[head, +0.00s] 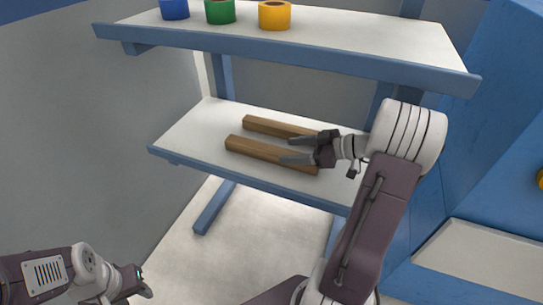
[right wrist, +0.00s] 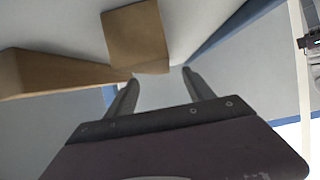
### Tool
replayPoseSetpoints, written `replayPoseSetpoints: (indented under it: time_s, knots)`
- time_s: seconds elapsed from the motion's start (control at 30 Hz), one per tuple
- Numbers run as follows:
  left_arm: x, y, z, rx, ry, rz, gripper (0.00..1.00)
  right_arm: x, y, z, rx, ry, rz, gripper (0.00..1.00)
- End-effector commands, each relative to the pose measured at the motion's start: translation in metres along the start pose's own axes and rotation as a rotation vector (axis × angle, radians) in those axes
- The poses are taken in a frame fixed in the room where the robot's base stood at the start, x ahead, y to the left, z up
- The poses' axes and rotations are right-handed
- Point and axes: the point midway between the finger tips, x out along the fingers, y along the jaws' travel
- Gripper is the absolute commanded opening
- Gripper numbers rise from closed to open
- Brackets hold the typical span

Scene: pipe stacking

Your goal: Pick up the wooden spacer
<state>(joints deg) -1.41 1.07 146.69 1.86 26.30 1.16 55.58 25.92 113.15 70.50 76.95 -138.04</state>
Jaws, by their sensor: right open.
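Two wooden spacers lie roughly parallel on the lower shelf in the head view: a rear one (head: 270,126) and a front one (head: 255,151). My right gripper (head: 286,150) reaches in from the right over their right part. Its fingers are apart, with nothing held between them. In the right wrist view the open fingers (right wrist: 158,78) point toward a wooden piece (right wrist: 138,36), and more wood (right wrist: 45,73) shows at left. Contact cannot be told. My left gripper (head: 133,283) is at the lower left, away from the shelf; its jaw opening is unclear.
The lower shelf (head: 185,135) is white with a blue edge. The upper shelf (head: 340,32) overhangs behind it, carrying blue (head: 174,9), green (head: 220,11) and yellow (head: 275,15) pipe pieces. Blue posts support the shelves. A blue structure (head: 490,130) stands at the right.

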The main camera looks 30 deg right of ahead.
Motion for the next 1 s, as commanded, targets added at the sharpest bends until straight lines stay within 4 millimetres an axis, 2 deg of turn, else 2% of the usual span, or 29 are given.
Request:
replayPoseSetpoints:
  time_s: [0.03, 0.17, 0.33, 0.47, 0.73, 0.93, 0.97, 1.0]
  knots:
    - [0.005, 0.0, 0.001, 0.0, 0.0, 0.0, 0.41, 0.006, 0.0, 0.002, -0.001, 0.001, -0.001, 0.62]
    - [0.005, 0.0, 0.001, 0.0, 0.0, 0.0, 0.41, 0.008, 0.0, 0.0, -0.001, 0.001, 0.0, 0.62]
    - [0.027, -0.001, 0.003, 0.0, 0.0, 0.0, 0.41, 0.038, 0.001, -0.002, -0.005, 0.001, -0.004, 0.62]
    - [0.033, -0.001, 0.003, 0.0, 0.0, 0.0, 0.41, 0.056, 0.002, -0.005, -0.001, 0.001, -0.002, 0.62]
    - [0.032, -0.001, 0.003, 0.0, 0.0, 0.0, 0.41, 0.059, 0.002, -0.008, 0.0, 0.001, 0.001, 0.62]
    - [0.032, -0.001, 0.003, 0.0, 0.0, 0.0, 0.41, 0.059, 0.002, -0.008, 0.0, 0.001, 0.0, 0.06]
    - [0.032, -0.001, 0.003, 0.0, 0.0, 0.0, 0.41, 0.059, 0.002, -0.008, 0.0, 0.001, 0.0, 0.0]
    - [0.032, -0.001, 0.003, 0.0, 0.0, 0.0, 0.41, 0.059, 0.002, -0.008, 0.0, 0.001, 0.0, 0.0]
